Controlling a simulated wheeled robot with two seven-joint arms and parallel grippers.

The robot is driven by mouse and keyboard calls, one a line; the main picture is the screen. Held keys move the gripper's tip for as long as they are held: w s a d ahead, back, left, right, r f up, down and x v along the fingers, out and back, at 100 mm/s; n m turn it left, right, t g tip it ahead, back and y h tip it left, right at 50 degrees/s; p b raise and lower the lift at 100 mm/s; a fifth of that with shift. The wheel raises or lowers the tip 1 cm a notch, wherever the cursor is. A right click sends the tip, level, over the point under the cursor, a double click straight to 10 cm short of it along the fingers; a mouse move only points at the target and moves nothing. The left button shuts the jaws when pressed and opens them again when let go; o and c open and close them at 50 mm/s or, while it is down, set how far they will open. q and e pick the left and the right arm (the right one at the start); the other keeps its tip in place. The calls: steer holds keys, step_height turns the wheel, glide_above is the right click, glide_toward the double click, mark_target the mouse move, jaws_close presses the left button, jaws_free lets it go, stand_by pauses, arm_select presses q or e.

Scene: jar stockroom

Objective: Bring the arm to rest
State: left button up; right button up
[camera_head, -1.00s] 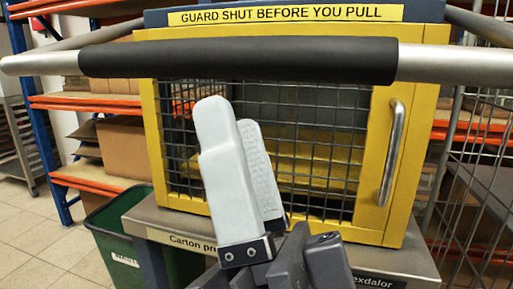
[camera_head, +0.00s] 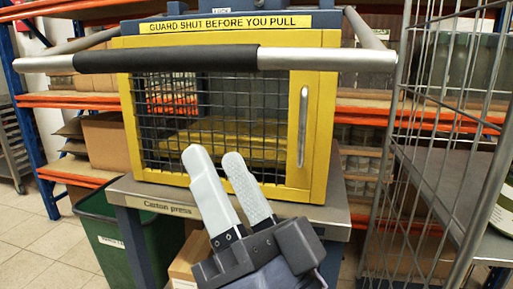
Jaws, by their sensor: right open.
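My right gripper (camera_head: 217,167) is in the lower middle of the head view. Its two pale fingers point up and are apart, with nothing between them. It stands in front of the yellow carton press (camera_head: 317,130), clear of the press handle as far as I can see. The yellow mesh guard door with its upright metal handle (camera_head: 302,127) appears shut. The press's long bar with a black grip (camera_head: 165,59) runs across in front of the press top. My left gripper is not in view.
A green bin (camera_head: 110,235) stands left of the press table (camera_head: 335,213). A wire cage trolley (camera_head: 425,150) stands close on the right. Orange and blue shelving (camera_head: 75,100) with cartons is behind. Tiled floor (camera_head: 45,250) is free at the lower left.

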steer(key=w+d+f+g+h+p, duration=0.1)
steer(key=w+d+f+g+h, duration=0.35)
steer(key=d+f, duration=0.4)
steer(key=w+d+f+g+h, duration=0.3)
steer(key=w+d+f+h, duration=0.15)
steer(key=f, duration=0.75)
steer(key=s+d+f+m+g+h, duration=0.1)
steer(key=s+d+f+g, duration=0.4)
steer(key=f, duration=0.3)
steer(key=s+d+f+m+g+h, duration=0.1)
steer(key=s+d+f+g+h, duration=0.15)
steer(key=s+d+f, duration=0.5)
step_height(320, 180, up, 37)
steer(key=a+p, duration=0.2)
steer(key=p, duration=3.6)
steer(key=shift+w+p, duration=0.25)
steer(key=shift+p, duration=0.15)
steer(key=shift+y, duration=0.25)
